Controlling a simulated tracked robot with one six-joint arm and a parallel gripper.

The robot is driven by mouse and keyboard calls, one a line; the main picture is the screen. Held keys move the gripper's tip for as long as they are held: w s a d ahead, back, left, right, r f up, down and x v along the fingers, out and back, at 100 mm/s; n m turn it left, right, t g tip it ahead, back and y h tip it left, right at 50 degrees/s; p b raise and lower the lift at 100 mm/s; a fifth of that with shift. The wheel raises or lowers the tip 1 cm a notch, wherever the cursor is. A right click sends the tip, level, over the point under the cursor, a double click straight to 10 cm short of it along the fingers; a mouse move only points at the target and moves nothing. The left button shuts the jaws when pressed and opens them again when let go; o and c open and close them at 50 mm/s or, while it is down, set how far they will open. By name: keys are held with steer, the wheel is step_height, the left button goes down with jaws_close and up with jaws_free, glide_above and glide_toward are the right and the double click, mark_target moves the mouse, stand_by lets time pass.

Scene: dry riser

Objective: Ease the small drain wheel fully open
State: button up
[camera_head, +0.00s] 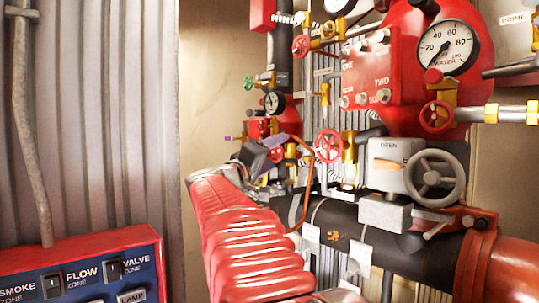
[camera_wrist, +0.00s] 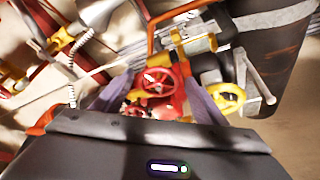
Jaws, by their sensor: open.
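My gripper (camera_wrist: 157,94) is open in the wrist view, its two grey-purple fingers spread left and right. A small red handwheel (camera_wrist: 160,82) shows between the fingers, on a red valve body; nothing is visibly gripped. A yellow handwheel (camera_wrist: 228,98) is just outside the right finger. No readable label tells which wheel is the drain wheel. In the head view my gripper (camera_head: 264,150) is beyond my red-sleeved arm, near the red valve cluster. A red handwheel (camera_head: 329,146) stands to its right. My arm and gripper hide part of the cluster.
A grey handwheel (camera_head: 435,178) on a box marked OPEN sits at right above a dark pipe (camera_head: 350,232). A pressure gauge (camera_head: 447,48) and another red handwheel (camera_head: 436,117) are above it. A curved copper-coloured pipe (camera_head: 304,180) runs close beside my gripper. A labelled switch panel (camera_head: 85,270) is at lower left.

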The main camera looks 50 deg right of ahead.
steer(key=shift+d, duration=0.25)
steer(key=shift+c, duration=0.6)
steer(key=shift+a, duration=0.1)
steer(key=c, duration=0.9)
